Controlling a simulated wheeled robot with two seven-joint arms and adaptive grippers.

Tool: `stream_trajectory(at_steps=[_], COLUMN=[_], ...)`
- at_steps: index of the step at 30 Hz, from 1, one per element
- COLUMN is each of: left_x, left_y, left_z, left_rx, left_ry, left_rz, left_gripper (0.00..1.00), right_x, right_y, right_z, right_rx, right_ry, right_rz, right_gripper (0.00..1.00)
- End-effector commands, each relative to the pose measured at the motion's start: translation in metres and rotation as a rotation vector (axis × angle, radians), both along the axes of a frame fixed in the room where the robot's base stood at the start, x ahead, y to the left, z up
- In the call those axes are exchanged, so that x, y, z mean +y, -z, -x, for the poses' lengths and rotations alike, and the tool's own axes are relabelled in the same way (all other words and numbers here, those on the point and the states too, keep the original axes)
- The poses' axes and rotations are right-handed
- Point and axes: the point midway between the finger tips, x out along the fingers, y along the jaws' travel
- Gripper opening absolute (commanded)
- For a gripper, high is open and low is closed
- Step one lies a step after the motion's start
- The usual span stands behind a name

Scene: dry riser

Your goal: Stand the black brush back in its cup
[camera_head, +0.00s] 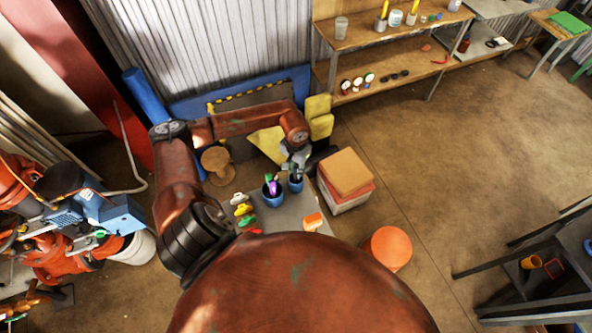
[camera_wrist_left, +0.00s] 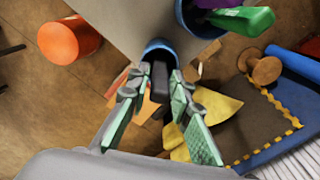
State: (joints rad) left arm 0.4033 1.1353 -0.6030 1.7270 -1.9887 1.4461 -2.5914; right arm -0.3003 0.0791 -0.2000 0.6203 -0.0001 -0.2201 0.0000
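The black brush (camera_wrist_left: 160,82) shows in the left wrist view as a dark handle between my left fingertips, its lower part inside a blue cup (camera_wrist_left: 152,45). The same cup shows in the head view (camera_head: 296,184) on a grey table (camera_head: 290,216). My left gripper (camera_wrist_left: 161,74) is over this cup; it also shows in the head view (camera_head: 299,163). Its fingers flank the handle closely; whether they press on it I cannot tell. The brush's lower end is hidden in the cup. My right gripper is not in view.
A second blue cup (camera_head: 272,197) beside it holds green and purple handles. Several coloured clips (camera_head: 242,209) lie left of the cups, and an orange item (camera_head: 313,221) sits at the right. Stacked boxes (camera_head: 346,173) stand close right; an orange stool (camera_head: 388,247) is nearby.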

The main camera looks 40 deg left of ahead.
Motion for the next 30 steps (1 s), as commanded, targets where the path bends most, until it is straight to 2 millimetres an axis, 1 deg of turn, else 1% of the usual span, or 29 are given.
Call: stream_trajectory(at_steps=[1,5,11,13,16,20,27,30], left_x=[0.000,0.000,0.000,0.000,0.000,0.001,0.000,0.000], left_y=[0.000,0.000,0.000,0.000,-0.006,-0.024,-0.075,-0.093], left_z=[0.000,0.000,0.000,0.000,-0.001,-0.001,0.000,0.001], left_rx=[0.000,0.000,0.000,0.000,-0.001,-0.003,-0.004,-0.002], left_ry=[0.000,0.000,0.000,0.000,0.001,0.002,0.001,0.000], left_rz=[0.000,0.000,0.000,0.000,-0.001,-0.002,-0.002,-0.002], left_gripper=[0.25,0.34,0.34,0.34,0.34,0.34,0.34,0.34], right_x=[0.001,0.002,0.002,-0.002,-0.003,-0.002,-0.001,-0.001], right_y=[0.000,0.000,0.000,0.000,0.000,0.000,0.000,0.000], right_z=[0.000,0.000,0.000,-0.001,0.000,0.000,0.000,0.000], right_rx=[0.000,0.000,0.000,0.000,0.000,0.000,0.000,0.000], right_ry=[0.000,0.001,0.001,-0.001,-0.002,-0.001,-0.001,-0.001], right_rz=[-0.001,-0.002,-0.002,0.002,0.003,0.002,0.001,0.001], right_gripper=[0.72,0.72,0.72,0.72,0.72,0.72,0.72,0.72])
